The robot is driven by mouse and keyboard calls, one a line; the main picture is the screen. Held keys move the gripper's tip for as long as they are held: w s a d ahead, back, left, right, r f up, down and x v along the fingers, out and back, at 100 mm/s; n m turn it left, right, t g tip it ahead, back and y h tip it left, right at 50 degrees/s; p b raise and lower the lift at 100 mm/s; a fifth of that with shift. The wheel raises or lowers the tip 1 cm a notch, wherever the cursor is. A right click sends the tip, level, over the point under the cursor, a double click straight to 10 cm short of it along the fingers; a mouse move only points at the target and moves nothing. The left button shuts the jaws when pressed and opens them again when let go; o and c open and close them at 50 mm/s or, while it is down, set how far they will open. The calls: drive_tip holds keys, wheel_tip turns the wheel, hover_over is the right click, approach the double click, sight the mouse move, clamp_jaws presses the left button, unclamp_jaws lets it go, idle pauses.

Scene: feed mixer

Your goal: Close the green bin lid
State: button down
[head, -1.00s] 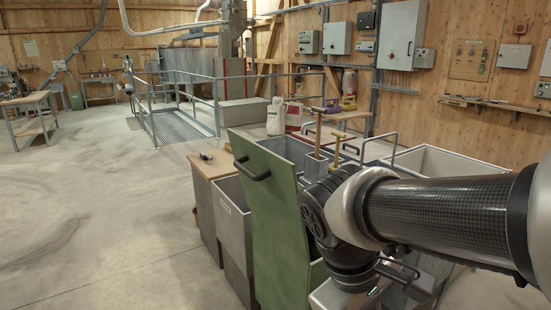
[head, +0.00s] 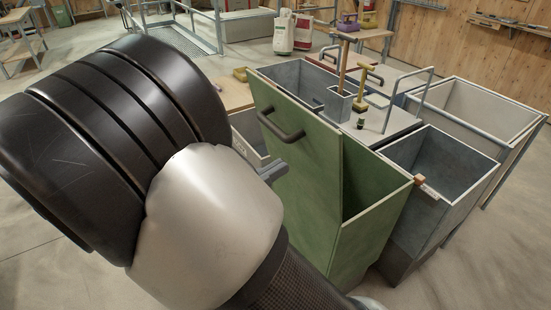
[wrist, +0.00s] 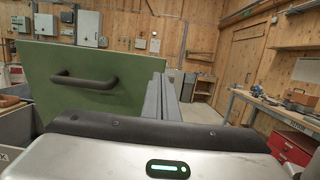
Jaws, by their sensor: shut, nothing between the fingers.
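The green bin (head: 378,235) stands open, its inside showing beside the raised lid. The green lid (head: 305,175) stands steeply upright at the bin's left side. Its dark handle (head: 280,127) is on the face turned towards my arm; the lid (wrist: 125,60) and handle (wrist: 85,80) also show in the wrist view. My gripper (head: 272,172) is shut and empty, on the handle side of the lid and below the handle in the head view. In the wrist view its fingers (wrist: 164,96) overlap the lid's right edge. I cannot tell whether they touch it. My arm hides the lower left.
A grey bin (head: 440,160) stands right of the green bin, with a pale bin (head: 485,105) beyond. A wooden scoop handle (head: 343,65) and yellow tool (head: 362,95) stand behind the lid. Open floor lies at the front right.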

sight(334, 134)
drive_tip(key=x, duration=1.1)
drive_tip(key=shift+w+d, duration=0.2)
drive_tip(key=shift+d, duration=0.05)
